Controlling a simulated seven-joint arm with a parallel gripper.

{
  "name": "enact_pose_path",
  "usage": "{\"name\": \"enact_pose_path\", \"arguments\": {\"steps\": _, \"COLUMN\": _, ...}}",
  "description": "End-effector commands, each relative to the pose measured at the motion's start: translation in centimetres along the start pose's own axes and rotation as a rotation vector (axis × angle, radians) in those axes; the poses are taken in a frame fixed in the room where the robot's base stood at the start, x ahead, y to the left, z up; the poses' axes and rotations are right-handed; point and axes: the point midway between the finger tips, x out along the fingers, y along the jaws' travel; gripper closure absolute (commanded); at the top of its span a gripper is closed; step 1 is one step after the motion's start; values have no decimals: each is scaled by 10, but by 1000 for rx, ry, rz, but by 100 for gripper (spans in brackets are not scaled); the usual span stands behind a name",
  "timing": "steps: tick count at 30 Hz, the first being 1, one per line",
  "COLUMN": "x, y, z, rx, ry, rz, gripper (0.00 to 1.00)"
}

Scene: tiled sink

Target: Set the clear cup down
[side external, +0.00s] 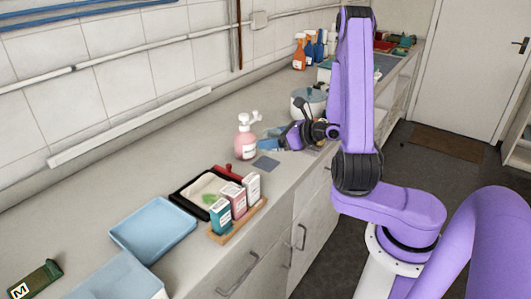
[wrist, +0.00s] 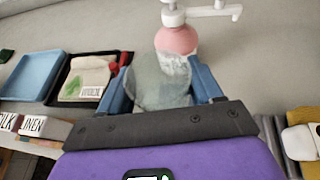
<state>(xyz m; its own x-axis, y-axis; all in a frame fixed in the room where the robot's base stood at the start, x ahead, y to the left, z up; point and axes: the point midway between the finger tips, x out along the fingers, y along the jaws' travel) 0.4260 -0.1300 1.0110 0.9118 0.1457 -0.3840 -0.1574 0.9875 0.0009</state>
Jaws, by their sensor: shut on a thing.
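The clear cup (wrist: 160,88) is between the two blue fingers of my gripper (wrist: 160,80) in the wrist view. The gripper is shut on it. In the side external view my gripper (side external: 272,138) is low over the counter, just right of the pink pump bottle (side external: 245,143). The cup is hard to make out there. I cannot tell whether its base touches the counter.
The pump bottle stands close beyond the cup in the wrist view (wrist: 176,40). A black tray (side external: 186,205), a rack of small boxes (side external: 222,232) and a blue tray (side external: 153,228) lie to the left. A pot (side external: 301,104) stands behind the gripper.

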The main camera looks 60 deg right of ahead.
Motion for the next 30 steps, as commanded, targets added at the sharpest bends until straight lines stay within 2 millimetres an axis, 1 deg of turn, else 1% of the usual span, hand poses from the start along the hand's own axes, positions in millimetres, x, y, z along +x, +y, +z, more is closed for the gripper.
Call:
{"name": "enact_pose_path", "arguments": {"steps": 10, "x": 19, "y": -6, "z": -12, "rx": 1, "ry": 0, "rz": 1, "gripper": 66}}
{"name": "enact_pose_path", "arguments": {"steps": 13, "x": 28, "y": -9, "z": -17, "rx": 1, "ry": -1, "rz": 1, "gripper": 66}}
{"name": "enact_pose_path", "arguments": {"steps": 20, "x": 39, "y": -13, "z": -23, "rx": 1, "ry": 0, "rz": 1, "gripper": 66}}
{"name": "enact_pose_path", "arguments": {"steps": 27, "x": 49, "y": -14, "z": -45, "rx": 3, "ry": 0, "rz": 0, "gripper": 66}}
{"name": "enact_pose_path", "arguments": {"steps": 30, "x": 51, "y": -14, "z": -50, "rx": 1, "ry": 0, "rz": -1, "gripper": 66}}
